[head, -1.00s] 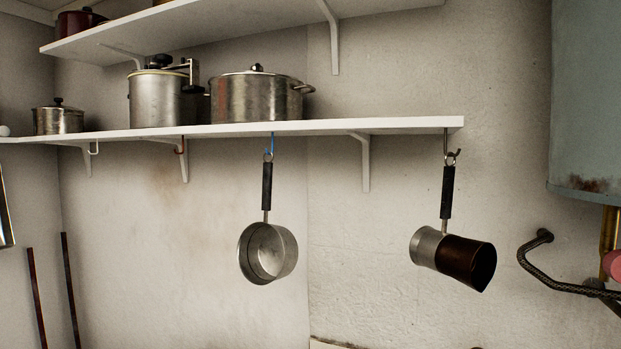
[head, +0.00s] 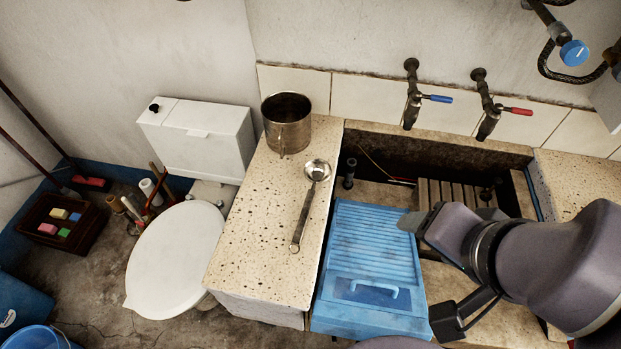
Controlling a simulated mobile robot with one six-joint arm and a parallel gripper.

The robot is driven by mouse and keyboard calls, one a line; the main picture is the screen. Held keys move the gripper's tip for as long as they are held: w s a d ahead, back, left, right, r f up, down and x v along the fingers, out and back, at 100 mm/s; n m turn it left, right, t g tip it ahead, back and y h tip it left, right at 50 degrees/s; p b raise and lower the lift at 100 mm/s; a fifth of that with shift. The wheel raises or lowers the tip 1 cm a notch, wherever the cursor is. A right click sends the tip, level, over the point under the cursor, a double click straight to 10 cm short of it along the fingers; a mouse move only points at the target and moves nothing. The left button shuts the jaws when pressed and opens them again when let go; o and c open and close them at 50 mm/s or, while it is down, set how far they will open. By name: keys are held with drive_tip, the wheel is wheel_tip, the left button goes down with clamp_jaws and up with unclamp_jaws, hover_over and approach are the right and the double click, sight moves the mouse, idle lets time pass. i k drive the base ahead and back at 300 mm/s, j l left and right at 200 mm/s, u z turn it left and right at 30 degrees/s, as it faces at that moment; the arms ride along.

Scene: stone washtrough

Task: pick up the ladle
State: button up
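The ladle (head: 305,212) lies on the speckled stone counter left of the trough. Its round metal bowl is toward the back, near the metal mug, and its handle runs toward the front, with the hooked end nearest me. My gripper (head: 424,271) reaches in from the right, over the blue washboard and trough. Its two fingers are spread wide, with nothing seen between them. It is to the right of the ladle and well apart from it. The ladle is fully in view.
A metal mug (head: 287,123) stands behind the ladle on the counter (head: 255,240). A blue washboard (head: 372,262) lies between my gripper and the ladle. Taps with blue (head: 437,98) and red (head: 517,110) handles stick out above the trough. A toilet (head: 175,258) stands left.

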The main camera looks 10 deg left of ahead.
sight(316, 169)
drive_tip(key=u, duration=2.15)
drive_tip(key=j+z, duration=0.45)
drive_tip(key=k+j+z, duration=0.1)
drive_tip(key=j+z, duration=0.15)
drive_tip(key=z, duration=0.2)
